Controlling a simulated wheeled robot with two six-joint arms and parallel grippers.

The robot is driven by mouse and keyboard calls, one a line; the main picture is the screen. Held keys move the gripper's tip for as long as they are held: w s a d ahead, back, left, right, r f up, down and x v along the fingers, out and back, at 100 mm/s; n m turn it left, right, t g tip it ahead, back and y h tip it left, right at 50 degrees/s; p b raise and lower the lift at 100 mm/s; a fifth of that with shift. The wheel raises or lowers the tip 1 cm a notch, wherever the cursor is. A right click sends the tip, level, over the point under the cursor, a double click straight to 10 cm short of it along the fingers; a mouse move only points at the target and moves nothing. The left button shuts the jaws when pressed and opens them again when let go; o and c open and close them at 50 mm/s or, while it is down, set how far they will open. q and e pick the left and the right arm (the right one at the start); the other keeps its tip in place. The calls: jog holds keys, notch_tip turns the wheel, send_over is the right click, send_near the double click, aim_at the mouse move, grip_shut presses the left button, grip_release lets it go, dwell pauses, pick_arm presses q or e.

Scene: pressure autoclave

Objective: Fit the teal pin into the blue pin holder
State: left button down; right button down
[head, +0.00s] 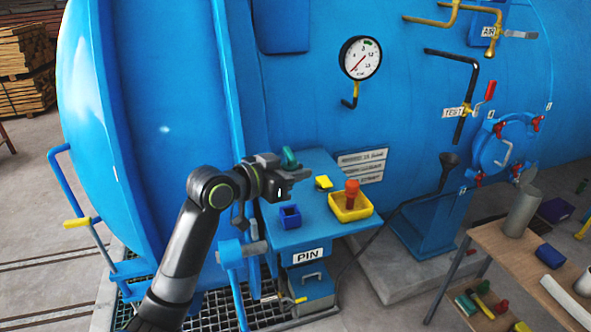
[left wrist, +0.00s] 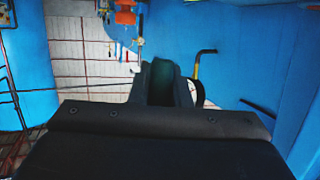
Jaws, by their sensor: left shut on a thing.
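My left gripper (head: 291,169) is shut on the teal pin (head: 289,156), which sticks up above the fingers in the head view. In the left wrist view the teal pin (left wrist: 162,80) shows dark between the fingers, and its lower part is hidden. The blue pin holder (head: 290,216) is a small open-topped square box on the blue shelf marked PIN (head: 285,241). The gripper and pin are above the shelf, apart from the holder and behind it in the picture. My right gripper is in neither view.
On the shelf stand a yellow tray (head: 362,213) with a red-orange piece (head: 352,190) and a small yellow block (head: 324,183). The blue autoclave (head: 310,105) rises behind. A black hose (head: 410,205) runs to the right. A wooden table (head: 500,248) with parts stands at the right.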

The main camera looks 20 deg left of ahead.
aim_at(294, 205)
pick_arm(q)
jog(key=shift+f+b, duration=0.55)
jog(key=shift+f, duration=0.15)
jog(key=shift+f+b, duration=1.4)
jog(key=shift+f, duration=0.75)
jog(key=shift+p, duration=0.5)
jog(key=shift+f+b, duration=1.05)
jog(key=shift+f, duration=0.45)
jog(key=c, duration=1.4)
grip_release()
jog(key=shift+s, duration=0.1)
jog(key=shift+o, duration=0.6)
jog(key=shift+a, duration=0.1)
jog(key=shift+s, duration=0.1)
